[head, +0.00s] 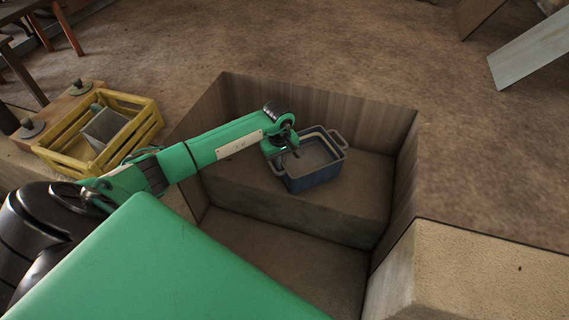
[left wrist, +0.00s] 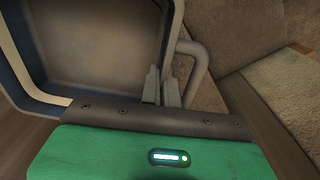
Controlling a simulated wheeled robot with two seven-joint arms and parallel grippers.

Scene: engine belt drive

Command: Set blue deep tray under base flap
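The blue deep tray (head: 316,178), with a pale rim and grey loop handles, sits upright on a raised ledge inside a sunken box-like recess. It looks empty. My left gripper (head: 291,152) reaches over the tray's left end. In the left wrist view, the tray (left wrist: 95,45) fills the upper left. The fingers of my left gripper (left wrist: 162,88) are close together at the tray's edge beside the grey handle (left wrist: 203,62), with the rim apparently between them. My right gripper is out of view. I cannot make out a base flap.
The ledge (head: 365,195) has bare room right of the tray. Wooden walls (head: 404,175) enclose the recess, and its lower floor (head: 290,265) is clear. A yellow crate (head: 148,120) holding a grey container (head: 104,128) stands at left. A pale block (head: 490,275) stands front right.

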